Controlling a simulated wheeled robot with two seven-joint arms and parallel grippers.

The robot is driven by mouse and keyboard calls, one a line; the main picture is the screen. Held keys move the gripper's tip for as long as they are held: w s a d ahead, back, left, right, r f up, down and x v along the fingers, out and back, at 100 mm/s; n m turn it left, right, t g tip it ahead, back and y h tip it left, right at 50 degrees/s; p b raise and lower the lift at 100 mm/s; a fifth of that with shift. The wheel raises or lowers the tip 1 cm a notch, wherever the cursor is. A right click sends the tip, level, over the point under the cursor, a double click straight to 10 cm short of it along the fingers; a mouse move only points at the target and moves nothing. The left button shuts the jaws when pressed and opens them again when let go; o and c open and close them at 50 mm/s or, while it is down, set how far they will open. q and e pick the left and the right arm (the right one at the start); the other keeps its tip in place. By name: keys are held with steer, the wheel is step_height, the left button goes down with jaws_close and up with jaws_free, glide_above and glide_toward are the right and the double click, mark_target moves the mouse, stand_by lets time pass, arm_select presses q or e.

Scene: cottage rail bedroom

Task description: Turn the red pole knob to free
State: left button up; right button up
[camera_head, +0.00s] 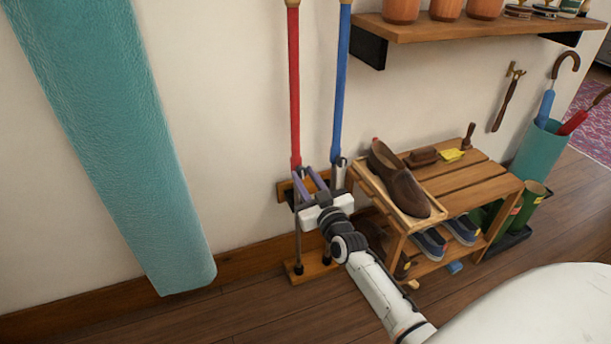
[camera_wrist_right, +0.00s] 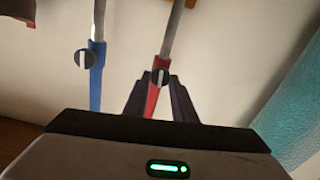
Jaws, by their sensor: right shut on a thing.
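The red pole (camera_head: 294,90) stands upright against the wall, left of the blue pole (camera_head: 340,90). In the wrist view the red pole (camera_wrist_right: 153,100) is seen upside down, with a dark round red pole knob (camera_wrist_right: 160,76) bearing a pale line, close to lengthwise along the pole. My right gripper (camera_head: 306,178) is at the red pole's lower joint. In the wrist view its two dark fingers (camera_wrist_right: 159,86) are shut on the knob, one on each side. The blue pole's similar knob (camera_wrist_right: 85,58) is apart from the fingers. My left gripper is not in view.
A slatted wooden shoe bench (camera_head: 470,188) with a brown shoe (camera_head: 398,180) on top stands close right of my right gripper. A wall shelf (camera_head: 470,27) holds pots above. A teal hanging panel (camera_head: 115,130) is at left. Floor at lower left is clear.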

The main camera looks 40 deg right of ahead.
steer(key=n+p, duration=0.2)
steer(key=n, duration=0.1)
steer(key=shift+r, duration=0.15)
steer(key=n+p, duration=0.1)
steer(key=n, duration=0.2)
steer(key=shift+a, duration=0.1)
steer(key=shift+n+p, duration=0.4)
steer(key=shift+n, duration=0.6)
steer(key=n, duration=0.2)
steer(key=shift+f+n, duration=0.25)
steer(key=shift+n, duration=1.35)
steer(key=shift+n+b, duration=0.4)
steer(key=shift+n, duration=1.2)
arm_select(q)
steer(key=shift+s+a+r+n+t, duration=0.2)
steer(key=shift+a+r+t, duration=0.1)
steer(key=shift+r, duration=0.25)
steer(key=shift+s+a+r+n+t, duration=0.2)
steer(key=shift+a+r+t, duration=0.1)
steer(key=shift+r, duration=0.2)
steer(key=shift+b, duration=0.3)
